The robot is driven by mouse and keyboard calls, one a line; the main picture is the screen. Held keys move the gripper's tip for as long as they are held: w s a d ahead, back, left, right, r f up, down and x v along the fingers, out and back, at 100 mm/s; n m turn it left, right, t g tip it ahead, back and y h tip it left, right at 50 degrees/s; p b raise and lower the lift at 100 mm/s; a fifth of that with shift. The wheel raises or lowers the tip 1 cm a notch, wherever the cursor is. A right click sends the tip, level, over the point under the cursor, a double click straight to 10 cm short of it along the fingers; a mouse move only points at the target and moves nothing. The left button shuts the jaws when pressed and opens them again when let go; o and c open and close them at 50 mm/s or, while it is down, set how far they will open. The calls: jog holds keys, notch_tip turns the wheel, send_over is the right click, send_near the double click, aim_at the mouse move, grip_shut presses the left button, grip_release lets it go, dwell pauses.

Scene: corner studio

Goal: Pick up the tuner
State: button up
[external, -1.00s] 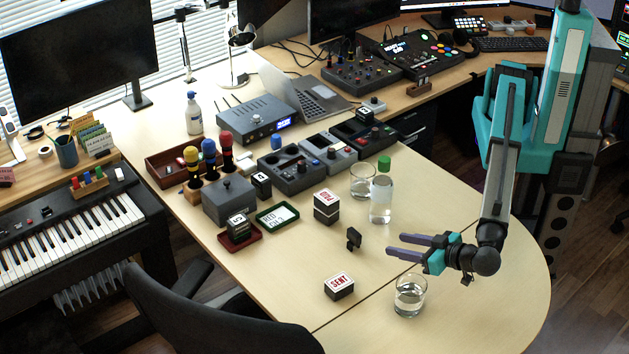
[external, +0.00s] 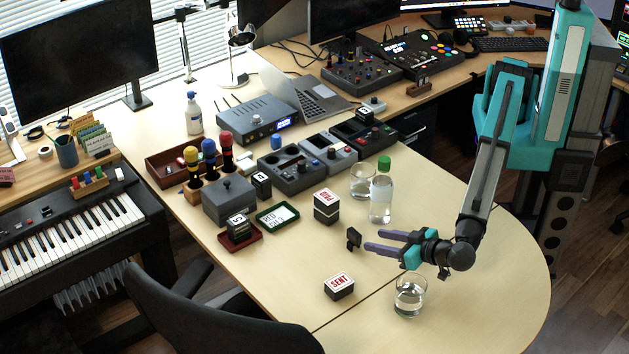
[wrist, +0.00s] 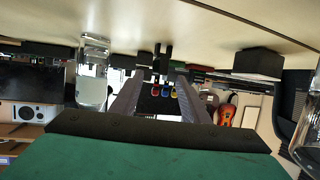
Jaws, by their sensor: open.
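The tuner (external: 353,238) is a small black clip-like piece standing on the desk in the middle of the external view. In the wrist view, which looks upside down, I take the dark two-pronged shape (wrist: 162,56) to be the tuner, ahead and between my fingers. My gripper (external: 370,240) is open, with purple-grey fingers pointing left at the tuner. In the external view the fingertips are close to its right side; whether they touch it, I cannot tell. The gripper also shows in the wrist view (wrist: 160,78), with nothing held between its fingers.
A clear bottle with a green cap (external: 381,200) and a glass (external: 362,182) stand behind the gripper. Another glass (external: 410,297) stands in front of it. The SENT stamp (external: 339,286) and PAID stamp (external: 326,207) flank the tuner. The desk right of the gripper is bare.

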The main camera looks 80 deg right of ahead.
aim_at(354, 240)
jog(key=shift+x, duration=0.8)
jog(key=shift+p+x, duration=0.9)
jog(key=shift+x, duration=1.65)
grip_shut()
